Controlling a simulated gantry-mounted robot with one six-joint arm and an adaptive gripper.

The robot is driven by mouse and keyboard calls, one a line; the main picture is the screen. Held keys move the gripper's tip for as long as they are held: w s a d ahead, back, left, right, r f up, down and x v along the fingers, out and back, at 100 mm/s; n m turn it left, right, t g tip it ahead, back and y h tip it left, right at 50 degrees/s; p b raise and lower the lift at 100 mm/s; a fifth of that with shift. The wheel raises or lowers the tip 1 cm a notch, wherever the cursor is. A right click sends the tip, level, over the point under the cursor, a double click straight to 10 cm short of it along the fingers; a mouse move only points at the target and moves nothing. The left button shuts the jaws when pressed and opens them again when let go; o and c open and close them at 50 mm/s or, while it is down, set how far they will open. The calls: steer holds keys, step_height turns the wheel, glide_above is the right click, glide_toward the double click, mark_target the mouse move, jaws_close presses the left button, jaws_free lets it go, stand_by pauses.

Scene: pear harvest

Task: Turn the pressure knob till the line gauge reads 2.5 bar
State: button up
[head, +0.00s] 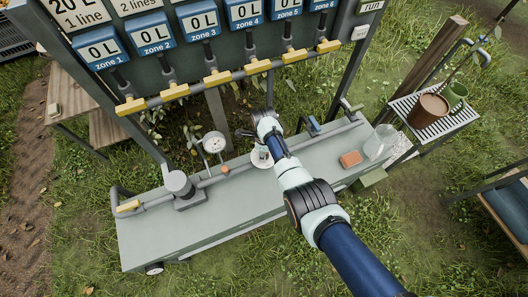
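A round white-faced gauge (213,143) stands on the grey pipe of the green bench; its reading is too small to make out. A small orange piece (225,170) sits on the pipe just below it; I cannot tell whether it is the pressure knob. A pale round part (261,158) lies right of it, partly covered by my arm. My arm reaches in from the lower right over the bench. My gripper (243,133) seems to be the small dark part at the arm's far end, right of the gauge. Its fingers are not clear, and no contact can be made out.
A panel with blue zone signs (170,30) and yellow-handled valves (217,79) rises behind the bench (150,240). A grey cylinder (180,184) stands left on the pipe. A brick-coloured block (350,159) and clear container (380,142) are at right. The bench front is clear.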

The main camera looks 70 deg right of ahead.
steer(key=shift+r+m, duration=0.1)
steer(key=shift+m, duration=0.2)
stand_by(0.4)
steer(key=o, duration=1.1)
steer(key=shift+o, duration=0.2)
step_height(320, 180, up, 12)
